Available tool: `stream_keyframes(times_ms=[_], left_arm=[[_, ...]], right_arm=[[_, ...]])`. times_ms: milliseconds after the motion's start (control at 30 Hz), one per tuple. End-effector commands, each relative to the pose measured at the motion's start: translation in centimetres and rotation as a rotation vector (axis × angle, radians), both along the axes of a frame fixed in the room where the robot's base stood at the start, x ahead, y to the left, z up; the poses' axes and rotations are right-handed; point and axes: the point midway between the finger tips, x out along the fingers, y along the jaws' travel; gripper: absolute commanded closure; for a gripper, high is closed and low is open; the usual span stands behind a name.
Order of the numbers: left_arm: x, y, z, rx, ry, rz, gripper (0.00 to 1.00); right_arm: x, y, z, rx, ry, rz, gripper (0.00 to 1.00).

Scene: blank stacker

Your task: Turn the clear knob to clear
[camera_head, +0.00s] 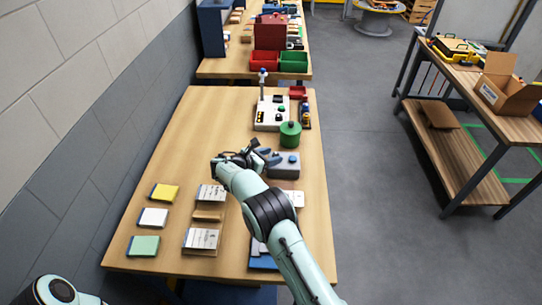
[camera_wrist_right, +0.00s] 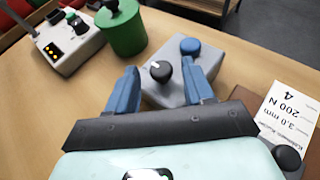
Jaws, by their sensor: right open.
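A black knob (camera_wrist_right: 160,71) with a white pointer mark stands on top of a grey box (camera_wrist_right: 172,55), beside a round blue button (camera_wrist_right: 190,46). No label by the knob can be read. The box also shows in the head view (camera_head: 284,170), near the table's right edge. My right gripper (camera_wrist_right: 160,66) is open, its blue fingers on either side of the knob in the wrist view. I cannot tell whether they touch it. The same gripper shows in the head view (camera_head: 268,156) at the box's left. My left gripper is out of view.
A green canister (camera_head: 290,135) stands just behind the box, with a white control panel (camera_head: 271,113) beyond it. Yellow (camera_head: 164,193), white (camera_head: 153,217) and green (camera_head: 143,245) blocks lie at the left, with bare table beyond.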

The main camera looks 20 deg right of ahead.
Motion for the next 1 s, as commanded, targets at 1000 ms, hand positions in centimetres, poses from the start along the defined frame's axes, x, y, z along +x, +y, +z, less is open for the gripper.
stream_keyframes(times_ms=[1000], left_arm=[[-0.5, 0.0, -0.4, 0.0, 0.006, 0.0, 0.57]], right_arm=[[-3.7, 11.3, 5.0, -0.001, -0.002, 0.001, 0.48]])
